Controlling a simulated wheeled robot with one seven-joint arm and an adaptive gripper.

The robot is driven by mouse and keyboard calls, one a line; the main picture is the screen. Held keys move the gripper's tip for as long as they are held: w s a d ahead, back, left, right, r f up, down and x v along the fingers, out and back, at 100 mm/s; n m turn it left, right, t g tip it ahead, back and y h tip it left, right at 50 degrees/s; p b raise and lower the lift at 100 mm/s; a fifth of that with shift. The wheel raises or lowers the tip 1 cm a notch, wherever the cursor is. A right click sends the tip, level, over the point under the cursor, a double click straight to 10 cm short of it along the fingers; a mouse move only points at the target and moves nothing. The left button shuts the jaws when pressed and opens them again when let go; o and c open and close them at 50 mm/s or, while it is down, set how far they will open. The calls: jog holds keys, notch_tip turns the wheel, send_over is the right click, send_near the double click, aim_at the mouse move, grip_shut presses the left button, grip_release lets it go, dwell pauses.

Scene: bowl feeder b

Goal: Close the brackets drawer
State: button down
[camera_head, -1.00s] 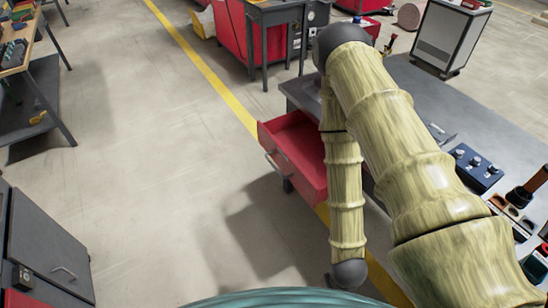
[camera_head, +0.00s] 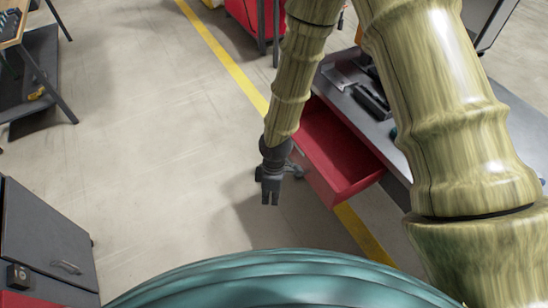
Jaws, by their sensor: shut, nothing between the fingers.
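A red drawer (camera_head: 341,165) stands pulled out from under the grey workbench (camera_head: 365,112) at the centre right. Its inside looks empty where I can see it, and my arm hides its far left end. My gripper (camera_head: 269,198) is dark and points downward, just left of the drawer's front in the picture. Its fingers look shut and empty. I cannot tell whether it touches the drawer front. The drawer's handle is not clearly visible, and no label on it can be read.
Dark tools (camera_head: 369,100) lie on the bench top. A grey cabinet (camera_head: 47,240) stands at lower left, and a table with a dark lower shelf (camera_head: 40,90) at upper left. Open floor with a yellow line (camera_head: 222,52) lies left of the drawer.

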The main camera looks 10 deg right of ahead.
jog(key=w+a+r+n+t+h, duration=0.25)
jog(key=w+r+n, duration=0.45)
jog(key=w+r, duration=0.5)
jog(key=w+d+f+p, duration=0.2)
jog(key=d+f, duration=0.4)
jog(key=f, duration=0.5)
jog(key=shift+w+h, duration=0.45)
jog(key=shift+w, duration=0.1)
jog(key=shift+d+f, duration=0.1)
jog(key=shift+f, duration=0.05)
jog(key=shift+d, duration=0.1)
jog(key=p, duration=0.3)
send_over(323, 145)
jog(key=shift+d, duration=0.1)
